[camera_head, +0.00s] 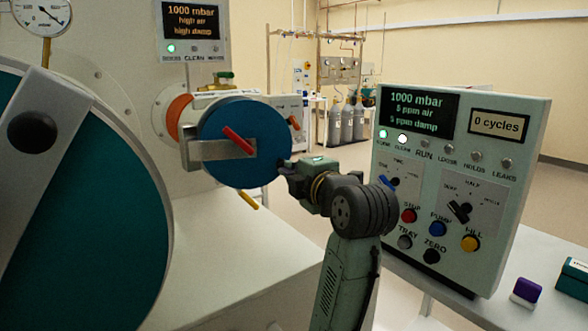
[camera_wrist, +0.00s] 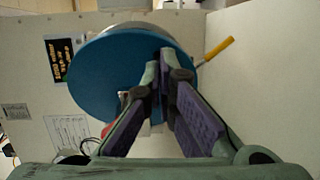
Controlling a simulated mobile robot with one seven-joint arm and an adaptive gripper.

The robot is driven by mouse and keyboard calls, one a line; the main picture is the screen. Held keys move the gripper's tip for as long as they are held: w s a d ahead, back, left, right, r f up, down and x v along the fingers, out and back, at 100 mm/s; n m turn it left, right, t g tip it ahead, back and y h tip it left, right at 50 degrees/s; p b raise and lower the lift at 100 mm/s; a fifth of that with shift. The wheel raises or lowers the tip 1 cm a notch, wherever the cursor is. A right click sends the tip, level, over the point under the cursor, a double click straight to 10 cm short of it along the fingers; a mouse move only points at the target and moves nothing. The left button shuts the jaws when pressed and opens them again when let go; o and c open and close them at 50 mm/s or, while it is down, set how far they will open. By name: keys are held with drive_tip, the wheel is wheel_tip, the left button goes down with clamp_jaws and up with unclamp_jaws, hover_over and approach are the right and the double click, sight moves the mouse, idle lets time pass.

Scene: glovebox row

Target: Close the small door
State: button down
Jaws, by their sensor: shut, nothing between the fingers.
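The small door is a round blue disc (camera_head: 262,128) with a red handle (camera_head: 238,141) and a grey bar across its face. It stands at the mouth of a small cylindrical chamber, and I cannot tell if it is fully seated. My gripper (camera_head: 282,168) is at the door's lower right edge in the head view. In the wrist view the blue disc (camera_wrist: 105,75) lies just beyond my gripper (camera_wrist: 164,55), whose fingers are together and empty. The fingers overlap the disc there and hide part of it; I cannot tell whether they touch it.
A large teal round door (camera_head: 90,220) fills the left. A control panel (camera_head: 455,180) with buttons and knobs stands right of my arm. A yellow-handled lever (camera_head: 248,198) sticks out below the small door. The white bench surface (camera_head: 230,265) is clear.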

drive_tip(key=w+n+g+y, duration=0.3)
drive_tip(key=w+y, duration=0.1)
drive_tip(key=w, duration=0.5)
drive_tip(key=shift+a+n+y, duration=0.4)
drive_tip(key=shift+r, duration=0.1)
drive_tip(key=shift+s+b, duration=0.15)
drive_tip(key=shift+b, duration=0.2)
